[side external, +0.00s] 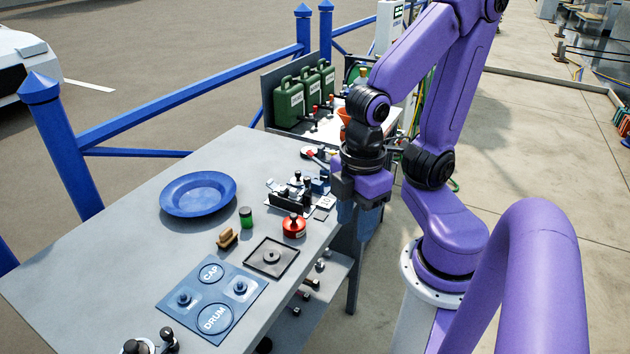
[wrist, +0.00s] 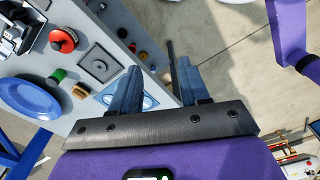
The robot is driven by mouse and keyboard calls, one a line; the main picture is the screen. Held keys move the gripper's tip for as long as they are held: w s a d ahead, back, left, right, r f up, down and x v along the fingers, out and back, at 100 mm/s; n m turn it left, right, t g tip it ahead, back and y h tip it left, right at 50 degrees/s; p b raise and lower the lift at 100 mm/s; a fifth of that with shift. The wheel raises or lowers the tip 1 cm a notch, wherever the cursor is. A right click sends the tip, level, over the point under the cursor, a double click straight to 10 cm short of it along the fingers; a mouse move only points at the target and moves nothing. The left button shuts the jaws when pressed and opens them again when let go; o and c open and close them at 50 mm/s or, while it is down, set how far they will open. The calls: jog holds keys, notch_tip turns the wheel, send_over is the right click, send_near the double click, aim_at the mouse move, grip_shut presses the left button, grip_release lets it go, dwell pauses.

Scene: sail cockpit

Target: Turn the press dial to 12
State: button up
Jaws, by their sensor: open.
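A small press-like device (side external: 298,190) with black and silver parts stands near the right edge of the grey table; part of it shows at the top left of the wrist view (wrist: 18,28). A dial and its numbers are too small to make out. My gripper (side external: 358,218) points down just beyond the table's right edge, to the right of the device and apart from it. In the wrist view its two blue fingers (wrist: 157,88) are spread with nothing between them.
On the grey table (side external: 120,225) are a blue plate (side external: 198,193), green jar (side external: 246,217), red round object (side external: 294,226), brush (side external: 228,238), black-rimmed square tray (side external: 285,265) and blue CAP/DRUM mat (side external: 190,312). Green cans (side external: 290,103) stand behind. Black knobs (side external: 165,340) sit at front.

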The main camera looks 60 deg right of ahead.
jog(key=w+d+r+m, duration=0.1)
jog(key=w+d+m, duration=0.3)
jog(key=w+m, duration=0.55)
jog(key=w+d+r+m, duration=0.1)
jog(key=w+d+m, duration=0.25)
jog(key=w, duration=1.05)
jog(key=m, duration=1.2)
send_over(298, 172)
notch_tip(298, 172, down, 2)
notch_tip(298, 172, down, 17)
jog(key=shift+w+r, duration=0.1)
jog(key=shift+r, duration=0.05)
grip_shut()
